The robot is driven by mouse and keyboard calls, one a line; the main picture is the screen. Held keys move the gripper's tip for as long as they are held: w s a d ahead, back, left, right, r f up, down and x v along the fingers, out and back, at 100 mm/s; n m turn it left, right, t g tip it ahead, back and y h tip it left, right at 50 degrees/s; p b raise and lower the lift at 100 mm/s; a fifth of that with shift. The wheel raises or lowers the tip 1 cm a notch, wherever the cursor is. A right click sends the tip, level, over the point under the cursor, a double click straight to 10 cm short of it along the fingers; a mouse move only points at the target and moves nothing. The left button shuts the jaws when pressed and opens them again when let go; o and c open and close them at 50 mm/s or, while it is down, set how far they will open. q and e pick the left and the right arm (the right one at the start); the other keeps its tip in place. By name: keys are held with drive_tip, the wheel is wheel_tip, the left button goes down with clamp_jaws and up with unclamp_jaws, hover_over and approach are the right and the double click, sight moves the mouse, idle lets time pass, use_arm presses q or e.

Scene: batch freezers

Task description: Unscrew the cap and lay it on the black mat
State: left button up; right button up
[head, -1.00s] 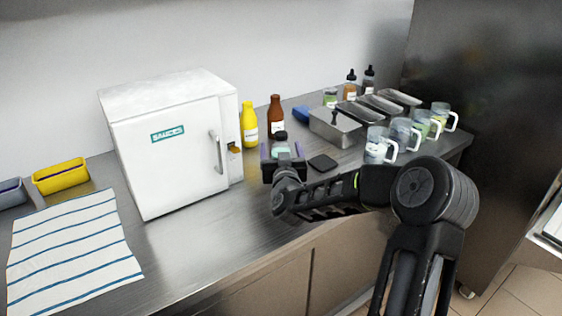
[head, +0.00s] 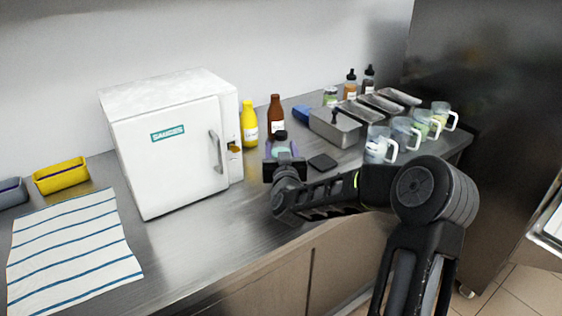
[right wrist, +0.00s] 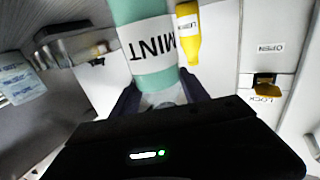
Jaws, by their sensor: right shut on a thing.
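A mint-green bottle labelled MINT (right wrist: 145,45) stands in front of the brown bottle; its green body also shows in the head view (head: 281,150), with a black cap (head: 281,135) on top. My right gripper (head: 281,151) is shut on the bottle's body, a finger on each side. In the right wrist view the bottle sits between the fingers and its cap is out of sight. The black mat (head: 323,162) lies bare on the counter, just right of the gripper. My left gripper is out of view.
A white SAUCES freezer (head: 170,165) stands left of the gripper. Yellow (head: 249,125) and brown (head: 276,112) bottles stand behind. A steel box (head: 335,128) and several jugs (head: 378,145) stand to the right.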

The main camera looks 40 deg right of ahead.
sight(281, 132)
clamp_jaws()
wheel_tip(281, 132, up, 10)
drive_tip(key=shift+r, duration=0.1)
idle(0.5)
idle(0.4)
drive_tip(key=o, duration=0.6)
unclamp_jaws()
clamp_jaws()
